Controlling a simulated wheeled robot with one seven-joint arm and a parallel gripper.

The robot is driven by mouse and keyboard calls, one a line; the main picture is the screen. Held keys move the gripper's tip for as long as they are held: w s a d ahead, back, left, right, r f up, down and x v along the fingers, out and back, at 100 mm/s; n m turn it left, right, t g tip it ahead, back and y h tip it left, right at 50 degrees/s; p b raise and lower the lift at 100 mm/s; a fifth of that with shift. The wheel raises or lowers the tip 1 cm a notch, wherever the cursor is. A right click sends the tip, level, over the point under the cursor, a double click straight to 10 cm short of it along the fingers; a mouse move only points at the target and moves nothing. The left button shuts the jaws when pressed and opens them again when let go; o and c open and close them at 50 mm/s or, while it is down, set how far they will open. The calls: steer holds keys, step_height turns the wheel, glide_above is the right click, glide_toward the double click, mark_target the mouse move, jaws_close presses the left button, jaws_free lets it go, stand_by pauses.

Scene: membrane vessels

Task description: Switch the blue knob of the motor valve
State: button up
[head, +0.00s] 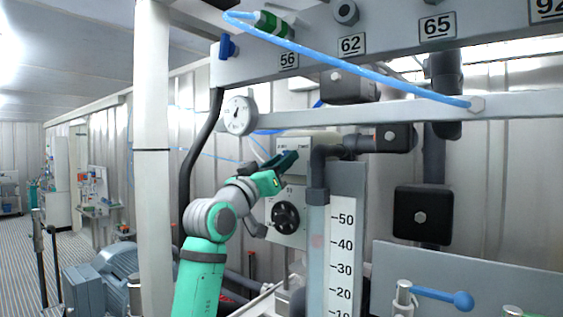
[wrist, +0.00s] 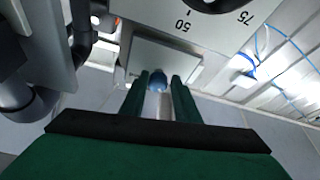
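The motor valve is a pale box (head: 308,146) in the middle of the head view, and my gripper (head: 290,157) is raised in front of it. In the wrist view a round blue knob (wrist: 158,82) sits on a light plate (wrist: 178,62), between and just beyond the fingertips. My gripper (wrist: 161,84) is open, with its two green fingers standing apart on either side of the knob. I cannot tell whether either finger touches it. In the head view the knob is hidden by my gripper.
A light panel with a black dial (head: 286,216) is just below my gripper. A dark grey pipe (head: 319,170) and a numbered scale (head: 342,255) stand close on the right. A pressure gauge (head: 240,115) and a white post (head: 153,180) are on the left. A blue-handled valve (head: 440,297) is lower right.

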steer(key=shift+s+d, duration=0.1)
steer(key=shift+d, duration=0.1)
steer(key=c, duration=0.6)
steer(key=shift+o, duration=0.2)
steer(key=shift+a+m, duration=0.15)
steer(key=shift+m, duration=0.15)
steer(key=m+g+h, duration=0.1)
steer(key=m, duration=0.2)
steer(key=m+g+h, duration=0.1)
steer(key=m, duration=0.2)
steer(key=m+g+h, duration=0.2)
steer(key=m, duration=0.2)
steer(key=shift+a+r, duration=0.1)
steer(key=shift+a, duration=0.15)
steer(key=shift+m, duration=0.3)
steer(key=o, duration=1.1)
steer(key=shift+c, duration=0.2)
steer(key=shift+a, duration=0.1)
